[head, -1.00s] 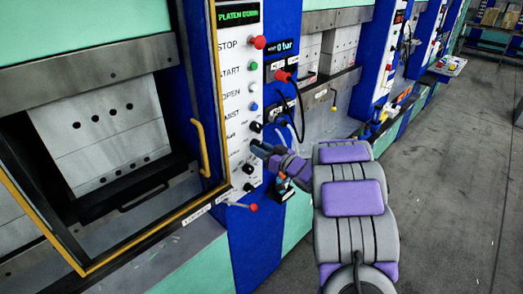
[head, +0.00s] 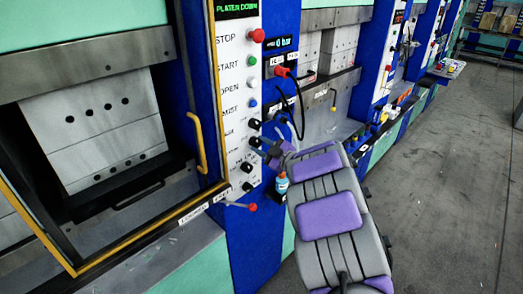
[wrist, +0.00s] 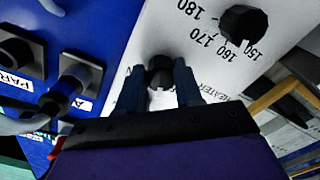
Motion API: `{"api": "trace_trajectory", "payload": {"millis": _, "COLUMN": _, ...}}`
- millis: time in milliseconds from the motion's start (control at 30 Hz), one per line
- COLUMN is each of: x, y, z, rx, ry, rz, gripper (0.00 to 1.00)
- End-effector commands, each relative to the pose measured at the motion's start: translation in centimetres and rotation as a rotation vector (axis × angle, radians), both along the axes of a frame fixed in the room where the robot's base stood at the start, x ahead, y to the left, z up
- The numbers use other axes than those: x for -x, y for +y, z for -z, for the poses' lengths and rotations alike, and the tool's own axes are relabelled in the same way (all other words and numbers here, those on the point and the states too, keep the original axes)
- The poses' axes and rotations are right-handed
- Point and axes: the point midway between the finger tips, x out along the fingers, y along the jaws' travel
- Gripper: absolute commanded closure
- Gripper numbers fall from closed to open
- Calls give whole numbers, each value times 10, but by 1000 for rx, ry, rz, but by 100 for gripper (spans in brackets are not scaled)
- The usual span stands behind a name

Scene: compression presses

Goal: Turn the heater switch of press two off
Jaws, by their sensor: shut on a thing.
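The heater switch is a small black knob (wrist: 160,72) on the white control panel (wrist: 112,105), beside partly hidden lettering that reads like "HEATER" in the wrist view. My gripper (wrist: 158,84) has one dark blue finger on each side of this knob and is shut on it. In the head view my gripper (head: 268,146) is at the lower part of the white panel (head: 232,98), among a column of black knobs. The switch's exact position mark is hard to read.
A larger temperature dial (wrist: 244,24) is close by in the wrist view. In the head view, a red-knobbed lever (head: 252,207), a bottle (head: 282,184) and hanging cables (head: 298,112) are near my arm. The floor at right is clear.

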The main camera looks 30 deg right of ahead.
Motion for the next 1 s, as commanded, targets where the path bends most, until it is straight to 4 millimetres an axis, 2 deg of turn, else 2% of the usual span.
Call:
{"api": "trace_trajectory", "payload": {"millis": 300, "x": 0, "y": 0, "z": 1, "rx": 98, "ry": -35, "rz": -1, "gripper": 96}}
{"api": "trace_trajectory", "payload": {"millis": 800, "x": 0, "y": 0, "z": 1, "rx": 113, "ry": -39, "rz": -1, "gripper": 96}}
{"api": "trace_trajectory", "payload": {"millis": 833, "x": 0, "y": 0, "z": 1, "rx": 113, "ry": -39, "rz": -1, "gripper": 62}}
{"api": "trace_trajectory", "payload": {"millis": 1000, "x": 0, "y": 0, "z": 0, "rx": 111, "ry": -39, "rz": 0, "gripper": 46}}
